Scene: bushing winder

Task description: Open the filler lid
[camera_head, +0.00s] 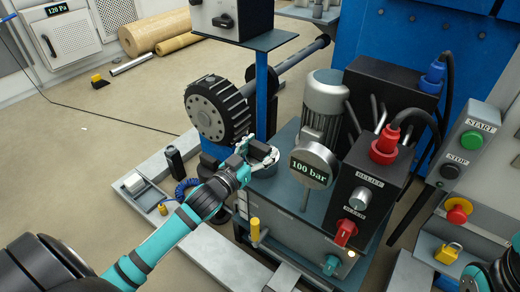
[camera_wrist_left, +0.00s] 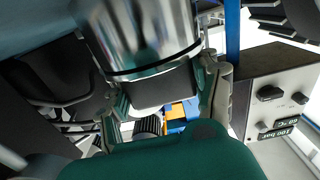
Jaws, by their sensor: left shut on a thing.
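I cannot tell whether the lid has turned or lifted. Only part of my right arm shows at the lower right; its gripper is out of view.
A 100 bar gauge (camera_head: 313,165) and the motor (camera_head: 325,105) stand close right of the gripper. The relief and bleed control box (camera_head: 363,195) is further right. A blue post (camera_head: 262,95) and a black toothed wheel (camera_head: 217,108) are behind.

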